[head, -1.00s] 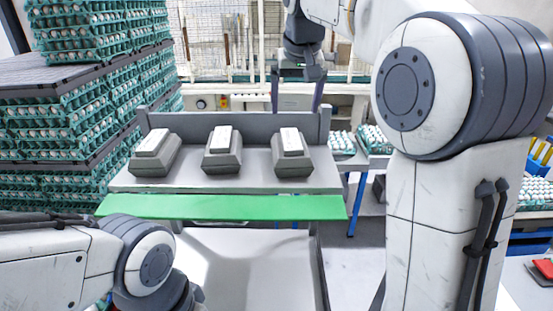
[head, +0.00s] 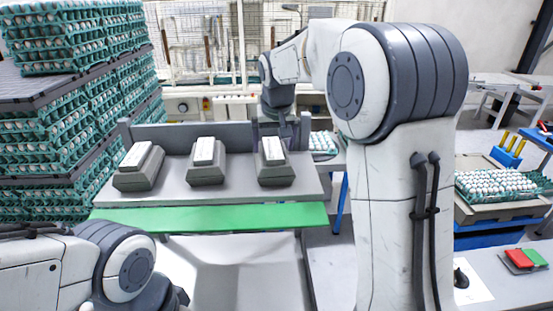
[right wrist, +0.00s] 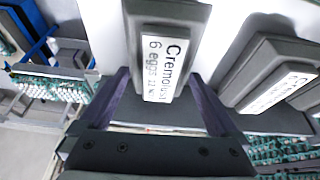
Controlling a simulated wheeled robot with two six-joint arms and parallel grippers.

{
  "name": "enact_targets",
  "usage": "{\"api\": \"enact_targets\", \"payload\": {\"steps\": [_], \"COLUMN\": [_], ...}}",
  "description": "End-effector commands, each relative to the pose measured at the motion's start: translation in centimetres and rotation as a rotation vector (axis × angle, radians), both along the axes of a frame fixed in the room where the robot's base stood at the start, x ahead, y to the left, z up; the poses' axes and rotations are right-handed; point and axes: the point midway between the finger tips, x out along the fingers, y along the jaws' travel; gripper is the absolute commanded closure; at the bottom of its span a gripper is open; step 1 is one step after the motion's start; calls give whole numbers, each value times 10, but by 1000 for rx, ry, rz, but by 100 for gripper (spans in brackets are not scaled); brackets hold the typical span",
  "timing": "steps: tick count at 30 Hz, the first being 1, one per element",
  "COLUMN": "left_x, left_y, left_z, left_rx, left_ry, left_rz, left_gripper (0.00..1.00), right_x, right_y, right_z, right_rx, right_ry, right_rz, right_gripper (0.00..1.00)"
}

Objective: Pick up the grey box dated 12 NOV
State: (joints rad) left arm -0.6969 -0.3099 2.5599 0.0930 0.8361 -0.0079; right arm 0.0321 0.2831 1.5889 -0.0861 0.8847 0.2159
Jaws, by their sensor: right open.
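Three grey boxes with white labels stand in a row on a grey shelf (head: 225,197): a left box (head: 137,172), a middle box (head: 206,170) and a right box (head: 275,175). My right gripper (head: 280,134) is open just behind and above the right box. In the right wrist view the open gripper (right wrist: 158,76) has its purple fingers on either side of this box (right wrist: 165,13), not closed on it. Its label (right wrist: 165,65) reads "6 eggs"; the small date seems to start "12 N", the rest unclear. The other labels' dates are unreadable. My left gripper is out of view.
A low grey back wall (head: 165,137) runs behind the boxes, and a green strip (head: 210,218) along the shelf's front. Stacked egg trays (head: 60,135) stand at the left. More eggs (head: 495,185) lie on a right-hand table. A neighbouring box (right wrist: 265,70) sits close by.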

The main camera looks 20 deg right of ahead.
Motion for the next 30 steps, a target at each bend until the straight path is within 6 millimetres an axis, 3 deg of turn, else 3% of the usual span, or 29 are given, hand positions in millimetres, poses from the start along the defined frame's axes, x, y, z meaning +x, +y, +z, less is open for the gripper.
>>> {"api": "enact_targets", "payload": {"steps": [25,30], "left_x": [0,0], "left_y": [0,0], "left_z": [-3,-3], "left_rx": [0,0], "left_ry": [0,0], "left_rz": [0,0], "left_gripper": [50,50], "right_x": [0,0], "right_y": [1,1], "right_z": [-4,-4], "right_rx": [0,0], "right_ry": [-1,0], "right_rz": [2,2], "right_gripper": [3,68]}}
